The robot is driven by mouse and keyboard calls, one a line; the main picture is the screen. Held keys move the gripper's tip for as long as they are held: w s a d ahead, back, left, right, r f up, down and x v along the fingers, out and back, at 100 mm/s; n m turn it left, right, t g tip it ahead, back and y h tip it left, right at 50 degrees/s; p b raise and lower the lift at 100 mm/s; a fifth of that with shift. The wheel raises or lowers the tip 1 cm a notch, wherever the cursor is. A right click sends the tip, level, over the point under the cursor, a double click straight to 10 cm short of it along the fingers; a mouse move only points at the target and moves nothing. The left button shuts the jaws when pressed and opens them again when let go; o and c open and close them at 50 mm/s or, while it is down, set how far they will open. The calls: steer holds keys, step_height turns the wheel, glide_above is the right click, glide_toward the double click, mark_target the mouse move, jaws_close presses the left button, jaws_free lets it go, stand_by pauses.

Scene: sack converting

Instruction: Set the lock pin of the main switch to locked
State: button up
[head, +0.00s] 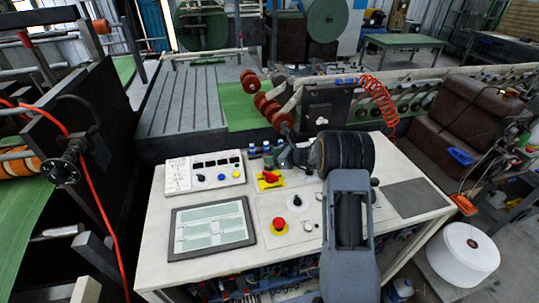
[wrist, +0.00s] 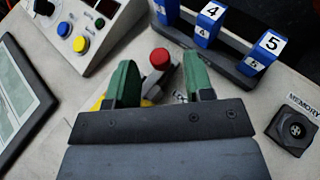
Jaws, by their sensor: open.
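The main switch (head: 268,182) is a yellow plate with a red handle on the white console top. In the wrist view, a red-capped grey pin (wrist: 159,57) stands between my finger pads, with bits of yellow plate (wrist: 98,104) and part of a printed label beside it. I take it for the lock pin; its lower end and set position are hidden by my gripper. My gripper (wrist: 160,68) is open, with one green pad on each side of the red cap and visible space around it. In the head view, my gripper (head: 283,158) is just behind the switch.
A row of numbered blue tags (wrist: 207,22) stands close beyond the fingers. A button panel (head: 205,173) and a screen (head: 212,228) lie left. A red mushroom button (head: 279,225) is in front. A black knob marked MEMORY (wrist: 296,131) is right.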

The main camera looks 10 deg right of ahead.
steer(key=shift+w+a+f, duration=0.3)
steer(key=shift+w+a, duration=0.15)
steer(key=shift+w, duration=0.05)
jaws_close()
stand_by(0.4)
